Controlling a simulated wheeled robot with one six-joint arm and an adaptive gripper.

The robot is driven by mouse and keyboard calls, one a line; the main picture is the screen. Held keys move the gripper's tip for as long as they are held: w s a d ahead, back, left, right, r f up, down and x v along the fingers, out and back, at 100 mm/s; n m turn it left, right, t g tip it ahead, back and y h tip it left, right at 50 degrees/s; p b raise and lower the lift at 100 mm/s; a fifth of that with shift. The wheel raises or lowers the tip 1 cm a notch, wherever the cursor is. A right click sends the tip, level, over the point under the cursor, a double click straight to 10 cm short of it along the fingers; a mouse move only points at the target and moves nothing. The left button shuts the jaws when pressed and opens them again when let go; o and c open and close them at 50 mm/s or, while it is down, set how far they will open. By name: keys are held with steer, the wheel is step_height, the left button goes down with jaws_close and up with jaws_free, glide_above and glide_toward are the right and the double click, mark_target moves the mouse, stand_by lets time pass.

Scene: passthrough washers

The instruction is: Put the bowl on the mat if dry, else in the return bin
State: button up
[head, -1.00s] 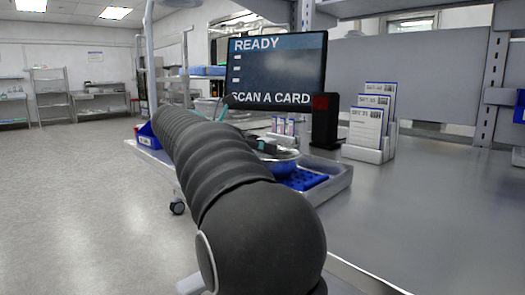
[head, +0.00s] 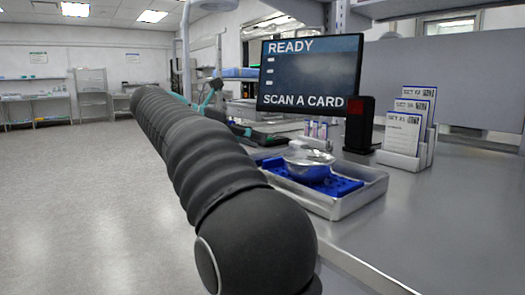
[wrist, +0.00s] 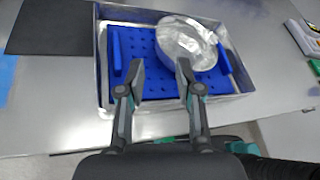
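A shiny metal bowl (head: 307,162) sits on a blue perforated mat (head: 345,187) inside a metal tray on the counter. In the wrist view the bowl (wrist: 188,40) lies toward the right of the tray, and its inside looks pale and glossy; I cannot tell whether it is wet. My gripper (wrist: 160,72) is open and empty, its two fingers apart over the blue mat (wrist: 150,75), just in front of the bowl. A dark flat mat (wrist: 55,25) lies on the counter left of the tray. My arm hides part of the counter in the head view.
The metal tray (head: 350,207) has raised walls. A screen (head: 310,73) reads "READY" and "SCAN A CARD". A dark card reader (head: 360,125) and a card rack (head: 405,160) stand behind the tray. The counter (head: 450,220) at right is clear.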

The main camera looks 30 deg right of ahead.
steer(key=shift+a, duration=0.1)
steer(key=w+r+n+t+h, duration=0.4)
steer(key=w+r+n+t, duration=0.1)
steer(key=r+n+t, duration=0.8)
steer(key=s+a+f+n+t+y, duration=0.1)
steer(key=a+f+n+t+y, duration=0.4)
steer(key=a+n+y, duration=0.5)
steer(key=s+a+f+n+t+y, duration=0.1)
steer(key=a+f+n+t+y, duration=0.35)
steer(key=n, duration=0.95)
steer(key=s+a+f+n+g+y, duration=0.2)
steer(key=s+a+f+n+g, duration=0.15)
steer(key=f, duration=0.45)
steer(key=s+a+f+n+g+y, duration=0.25)
steer(key=s+f+n, duration=0.2)
steer(key=f, duration=0.35)
steer(key=s+d+f+n+g, duration=0.1)
steer(key=s+f+n+g, duration=0.2)
steer(key=s+f, duration=0.5)
steer(key=s+d+f+n+g+h, duration=0.1)
steer(key=s+f+n+g, duration=0.3)
steer(key=s+f, duration=0.5)
steer(key=shift+d+f+g+h, duration=0.3)
steer(key=shift+d+f+g, duration=0.05)
steer(key=shift+d+f, duration=0.4)
